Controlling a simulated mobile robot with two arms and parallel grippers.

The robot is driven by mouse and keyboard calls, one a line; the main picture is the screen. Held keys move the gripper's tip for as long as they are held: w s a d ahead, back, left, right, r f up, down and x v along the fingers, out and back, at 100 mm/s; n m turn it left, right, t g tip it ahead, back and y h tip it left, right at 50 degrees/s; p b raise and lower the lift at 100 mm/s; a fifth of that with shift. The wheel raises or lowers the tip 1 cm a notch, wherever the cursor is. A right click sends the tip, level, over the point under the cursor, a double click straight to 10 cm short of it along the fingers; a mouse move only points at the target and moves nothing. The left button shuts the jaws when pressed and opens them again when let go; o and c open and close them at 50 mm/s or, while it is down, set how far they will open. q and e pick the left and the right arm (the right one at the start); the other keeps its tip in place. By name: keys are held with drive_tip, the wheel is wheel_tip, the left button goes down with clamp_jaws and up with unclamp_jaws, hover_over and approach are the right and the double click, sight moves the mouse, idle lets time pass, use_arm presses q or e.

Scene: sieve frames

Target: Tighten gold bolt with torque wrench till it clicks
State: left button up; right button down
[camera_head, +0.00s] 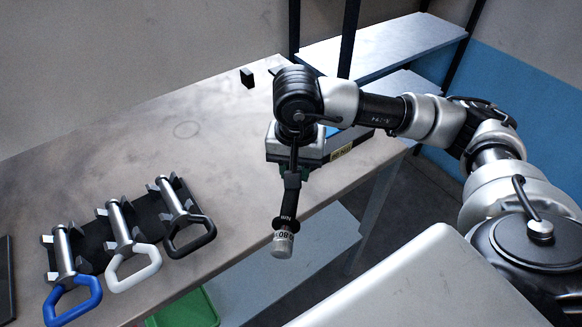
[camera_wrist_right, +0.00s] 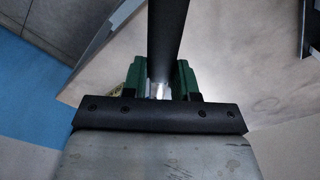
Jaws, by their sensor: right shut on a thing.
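The torque wrench (camera_head: 288,205) has a black grip and a silver end marked with a number. In the head view it slants down, its silver end toward the camera. My right gripper (camera_head: 293,174) is shut on it. In the right wrist view the gripper's green fingers (camera_wrist_right: 160,88) close on a silver section, with the black shaft (camera_wrist_right: 168,35) running upward. The wrench's far end is hidden behind my right wrist in the head view. I cannot see the gold bolt in either view. My left gripper is not in view.
A dark rack (camera_head: 95,248) on the grey table (camera_head: 130,135) holds three metal pieces with blue, white and black loop handles. A small dark block (camera_head: 247,77) stands at the back. A green bin (camera_head: 185,312) is below the front edge. The table's middle is clear.

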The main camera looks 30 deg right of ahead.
drive_tip(key=shift+w+a, duration=0.15)
drive_tip(key=shift+w+a+r+m, duration=0.1)
drive_tip(key=shift+w+a+m, duration=0.25)
drive_tip(key=shift+m, duration=0.25)
drive_tip(key=shift+w+a, duration=0.15)
drive_tip(key=shift+w, duration=0.05)
idle(0.4)
drive_tip(key=shift+w+a+m+b, duration=0.15)
drive_tip(key=shift+m+b, duration=0.15)
drive_tip(key=shift+b, duration=0.1)
drive_tip(key=shift+s+d+b, duration=0.35)
drive_tip(key=shift+b, duration=0.1)
drive_tip(key=shift+r, duration=0.15)
